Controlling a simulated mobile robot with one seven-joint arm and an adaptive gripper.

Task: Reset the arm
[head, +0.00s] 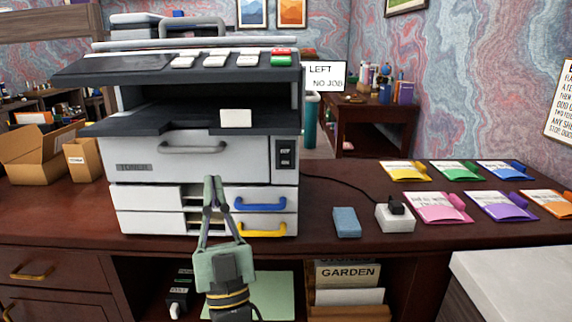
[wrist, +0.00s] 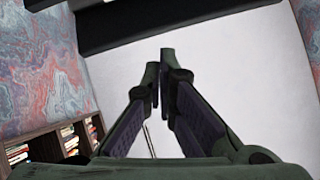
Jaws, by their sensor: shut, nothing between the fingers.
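My gripper (head: 213,180) is shut and empty in the head view, pointing up in front of the printer's (head: 190,158) lower drawers. In the wrist view my gripper (wrist: 162,65) shows its fingertips together, with a pale surface behind them. I cannot tell whether my fingers touch the drawer fronts.
A blue block (head: 346,222) and a white socket box (head: 395,217) with a plug sit right of the printer. Several coloured packets (head: 438,207) lie farther right. An open carton (head: 38,152) is at the left. A pale cabinet top (head: 515,280) is at the front right.

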